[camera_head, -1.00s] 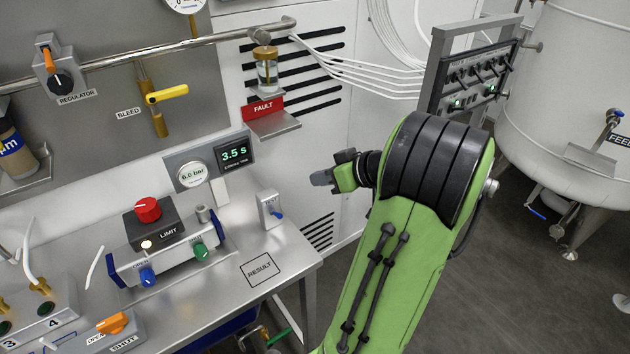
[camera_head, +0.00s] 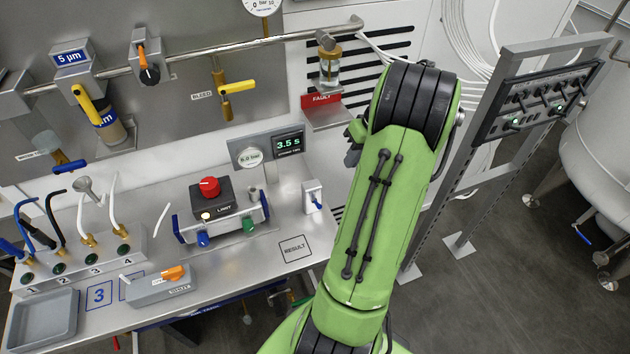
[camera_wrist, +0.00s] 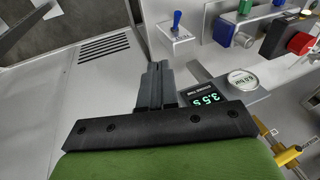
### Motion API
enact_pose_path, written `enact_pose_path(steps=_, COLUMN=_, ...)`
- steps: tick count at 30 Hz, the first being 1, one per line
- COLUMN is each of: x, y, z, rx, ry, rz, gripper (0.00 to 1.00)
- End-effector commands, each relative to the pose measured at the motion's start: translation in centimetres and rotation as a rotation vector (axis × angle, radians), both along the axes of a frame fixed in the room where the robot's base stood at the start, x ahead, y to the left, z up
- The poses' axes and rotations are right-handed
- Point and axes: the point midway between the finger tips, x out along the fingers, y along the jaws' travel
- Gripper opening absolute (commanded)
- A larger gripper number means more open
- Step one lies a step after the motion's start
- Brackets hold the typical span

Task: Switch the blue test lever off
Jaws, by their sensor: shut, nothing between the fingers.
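The blue test lever (camera_head: 319,206) is a small blue handle on a white box (camera_head: 311,190) at the right end of the steel bench. In the wrist view the blue lever (camera_wrist: 177,19) sticks up from its white box (camera_wrist: 172,36), at the top centre. My gripper (camera_wrist: 157,66) is shut and empty in the wrist view, its fingertips below and left of the box and apart from it. In the head view my gripper (camera_head: 351,157) is partly hidden behind my green arm, above and right of the box.
The 3.5 s display (camera_head: 289,144) and pressure gauge (camera_head: 250,155) stand behind. The red FAULT shelf (camera_head: 326,112) is above. A switch panel frame (camera_head: 540,100) stands right. The RESULT square (camera_head: 295,248) is clear.

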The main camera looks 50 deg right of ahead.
Motion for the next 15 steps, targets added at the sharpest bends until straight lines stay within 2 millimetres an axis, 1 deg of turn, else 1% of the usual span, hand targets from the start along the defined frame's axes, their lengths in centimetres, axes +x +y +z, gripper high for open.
enact_pose_path(steps=8, x=0.1, y=0.1, z=-0.5, rx=0.000, ry=-0.002, rz=0.002, gripper=0.00)
enact_pose_path(steps=11, x=0.4, y=0.3, z=-1.6, rx=0.002, ry=-0.001, rz=0.003, gripper=0.00)
enact_pose_path(steps=15, x=1.3, y=0.9, z=-4.4, rx=0.004, ry=-0.001, rz=0.003, gripper=0.00)
